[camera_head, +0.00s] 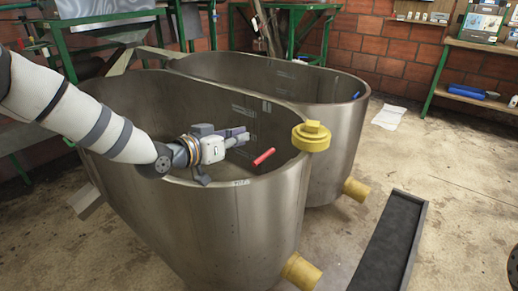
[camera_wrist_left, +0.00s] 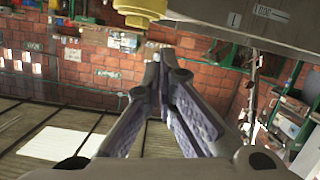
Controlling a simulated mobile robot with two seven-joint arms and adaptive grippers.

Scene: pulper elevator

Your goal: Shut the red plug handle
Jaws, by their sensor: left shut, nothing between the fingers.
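The red plug handle (camera_head: 264,156) shows as a short slanted bar in the head view, against the inside of the near metal tank (camera_head: 225,215) close to its front rim. What it is fixed to cannot be made out. My left gripper (camera_head: 244,136) is over this tank, just up and left of the handle, and looks apart from it. Its fingers are shut and empty, and their tips meet in the left wrist view (camera_wrist_left: 167,62). The red handle does not show in the wrist view. My right gripper is not in view.
A yellow cap (camera_head: 311,136) sits at the near tank's right rim; a yellow fitting shows in the wrist view (camera_wrist_left: 140,8). A second tank (camera_head: 335,140) stands behind. Yellow outlets (camera_head: 300,271) stick out low. A dark trough (camera_head: 392,245) lies on the floor at right.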

